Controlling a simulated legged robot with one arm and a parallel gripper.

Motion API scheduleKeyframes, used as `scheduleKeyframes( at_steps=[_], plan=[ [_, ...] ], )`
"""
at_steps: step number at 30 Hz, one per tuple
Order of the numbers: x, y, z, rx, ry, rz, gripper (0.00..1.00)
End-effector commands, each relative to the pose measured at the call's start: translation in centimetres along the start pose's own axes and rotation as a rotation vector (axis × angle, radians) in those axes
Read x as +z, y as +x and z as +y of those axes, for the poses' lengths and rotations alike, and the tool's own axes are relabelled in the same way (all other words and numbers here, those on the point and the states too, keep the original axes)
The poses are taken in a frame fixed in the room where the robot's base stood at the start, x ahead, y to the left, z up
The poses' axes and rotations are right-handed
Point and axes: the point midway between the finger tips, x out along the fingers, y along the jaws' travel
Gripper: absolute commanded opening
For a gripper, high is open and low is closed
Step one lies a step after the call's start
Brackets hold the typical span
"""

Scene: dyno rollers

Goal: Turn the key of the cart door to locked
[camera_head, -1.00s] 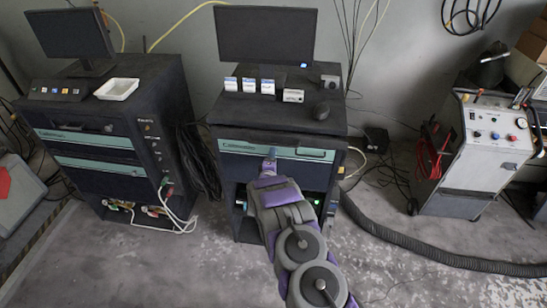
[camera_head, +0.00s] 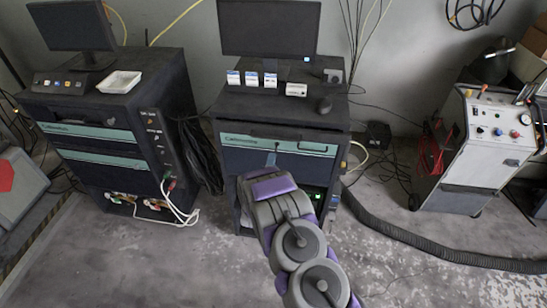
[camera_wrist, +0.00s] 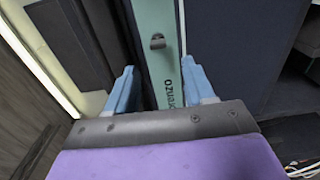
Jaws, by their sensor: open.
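The cart (camera_head: 236,165) in the middle of the head view is dark, with a teal strip (camera_head: 300,147) across its front. In the wrist view the teal strip (camera_wrist: 165,85) runs up the picture, with part of a printed name on it. A small dark metal key (camera_wrist: 157,41) sticks out of the strip. My gripper (camera_wrist: 158,64) is open, its two blue fingers spread to either side of the key's line. The key lies just beyond the fingertips, apart from them.
A similar dark cart (camera_head: 90,120) with cables stands at left. A grey machine (camera_head: 490,150) and a hose (camera_head: 400,238) are at right. The floor in front is mostly clear.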

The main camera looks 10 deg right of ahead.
Motion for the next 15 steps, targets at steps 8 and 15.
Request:
scheduleKeyframes(
  at_steps=[8,15],
  plan=[
    [-0.2,-5.4,-0.2,-0.003,-0.005,0.003,0.53],
    [-0.1,-8.6,-0.2,-0.002,-0.003,0.001,0.53]
  ],
)
